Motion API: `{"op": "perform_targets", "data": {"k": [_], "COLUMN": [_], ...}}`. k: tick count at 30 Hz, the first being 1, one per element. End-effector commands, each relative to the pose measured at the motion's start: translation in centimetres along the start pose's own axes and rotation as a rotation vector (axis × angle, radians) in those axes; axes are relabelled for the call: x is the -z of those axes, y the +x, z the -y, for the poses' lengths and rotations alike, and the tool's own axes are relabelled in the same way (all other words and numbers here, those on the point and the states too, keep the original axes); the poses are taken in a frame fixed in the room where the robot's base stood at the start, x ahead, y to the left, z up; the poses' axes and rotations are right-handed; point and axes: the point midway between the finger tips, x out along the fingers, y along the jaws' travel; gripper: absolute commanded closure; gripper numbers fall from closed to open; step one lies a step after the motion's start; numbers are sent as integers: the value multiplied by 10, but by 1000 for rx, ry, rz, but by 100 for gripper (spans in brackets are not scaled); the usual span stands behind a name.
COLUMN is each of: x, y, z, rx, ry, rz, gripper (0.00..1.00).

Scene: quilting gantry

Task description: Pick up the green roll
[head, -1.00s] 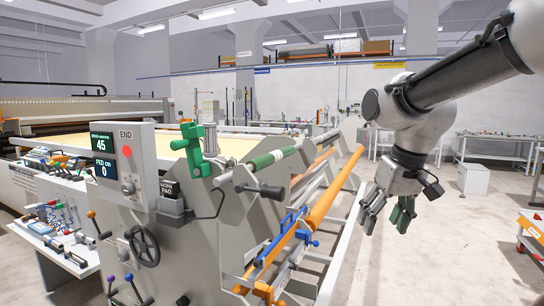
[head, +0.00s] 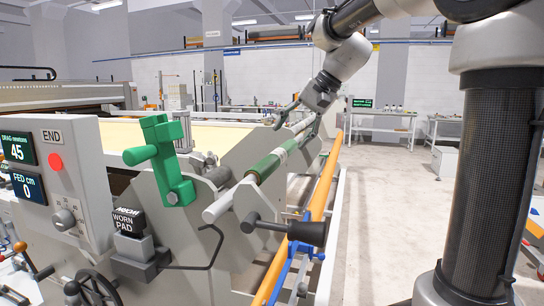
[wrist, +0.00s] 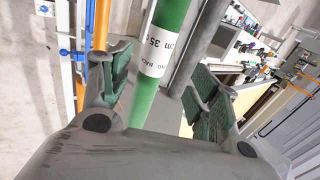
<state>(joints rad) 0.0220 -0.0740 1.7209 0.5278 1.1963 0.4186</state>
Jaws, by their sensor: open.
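The green roll (head: 265,168) is a long tube with a white band, lying lengthwise along the right side of the gantry frame. In the wrist view, the green roll (wrist: 172,20) carries a white printed label and runs between my open fingers. My gripper (head: 298,112) is above the far part of the roll in the head view. In the wrist view, my gripper (wrist: 160,82) has its green-padded fingers spread on either side of the roll. I see no clear contact, and the lower part of the roll is hidden behind my gripper's body.
A green clamp lever (head: 165,160) stands on the near end plate, with a black handle (head: 305,232) beside the roll's near end. A worn-pad box (head: 130,220) sits below the lever. An orange bar (head: 325,195) runs along the right. Open floor lies further right.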

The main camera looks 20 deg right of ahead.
Motion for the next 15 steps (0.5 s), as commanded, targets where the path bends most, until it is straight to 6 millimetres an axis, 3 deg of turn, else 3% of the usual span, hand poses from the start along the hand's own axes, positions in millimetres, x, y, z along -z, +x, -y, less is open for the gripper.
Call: {"op": "perform_targets", "data": {"k": [5, 15], "x": [-2, 2], "y": [7, 53], "z": [-1, -5], "rx": [-3, -5], "ry": [29, 29], "rz": [6, 8], "gripper": [38, 38]}}
